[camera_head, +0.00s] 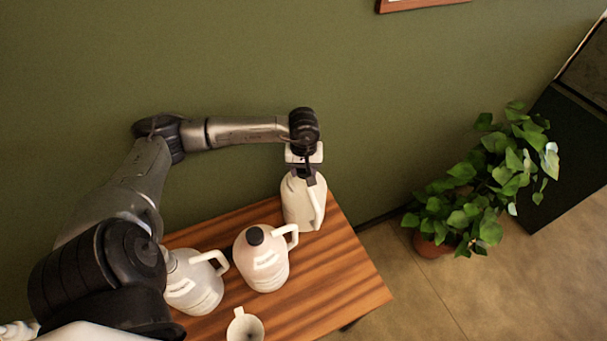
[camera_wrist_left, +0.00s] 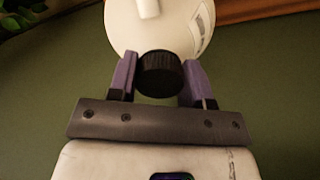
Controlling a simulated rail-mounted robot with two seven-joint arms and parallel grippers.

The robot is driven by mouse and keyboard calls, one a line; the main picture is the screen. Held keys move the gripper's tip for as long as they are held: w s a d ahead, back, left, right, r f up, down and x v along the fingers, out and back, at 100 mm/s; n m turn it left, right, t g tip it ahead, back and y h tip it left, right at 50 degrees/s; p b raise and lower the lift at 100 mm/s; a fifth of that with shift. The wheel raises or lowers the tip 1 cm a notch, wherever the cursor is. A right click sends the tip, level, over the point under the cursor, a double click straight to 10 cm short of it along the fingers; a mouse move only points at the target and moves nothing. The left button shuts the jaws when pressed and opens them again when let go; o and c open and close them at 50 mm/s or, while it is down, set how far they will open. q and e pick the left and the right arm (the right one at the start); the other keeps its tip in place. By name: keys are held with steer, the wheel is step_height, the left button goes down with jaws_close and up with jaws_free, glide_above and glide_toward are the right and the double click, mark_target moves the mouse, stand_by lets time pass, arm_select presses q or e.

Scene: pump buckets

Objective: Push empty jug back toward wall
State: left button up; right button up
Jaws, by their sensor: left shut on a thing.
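A white jug (camera_head: 299,205) with a handle stands at the back right of the wooden table, close to the green wall. My left gripper (camera_head: 303,176) is over its top, its fingers on either side of the cap. In the left wrist view, the purple fingers (camera_wrist_left: 160,82) are shut on the jug's black cap (camera_wrist_left: 160,73), with the white jug body (camera_wrist_left: 165,28) beyond. Whether the jug is empty cannot be told. My right gripper is not in view.
Two more jugs stand on the table (camera_head: 345,285): a pinkish-white one (camera_head: 262,262) in the middle and a white one (camera_head: 192,283) at the left, partly behind my arm. A small white pitcher (camera_head: 244,327) is at the front. A potted plant (camera_head: 470,190) stands on the floor at right.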

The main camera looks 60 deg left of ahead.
arm_select(q)
steer(key=shift+w, duration=0.1)
stand_by(0.3)
steer(key=o, duration=1.1)
steer(key=shift+r, duration=0.3)
step_height(320, 180, up, 5)
steer(key=p, duration=0.2)
steer(key=shift+r+p, duration=0.2)
steer(key=shift+p, duration=0.15)
steer(key=shift+d+r+p, duration=0.15)
steer(key=shift+r+p, duration=0.2)
steer(key=shift+r, duration=0.6)
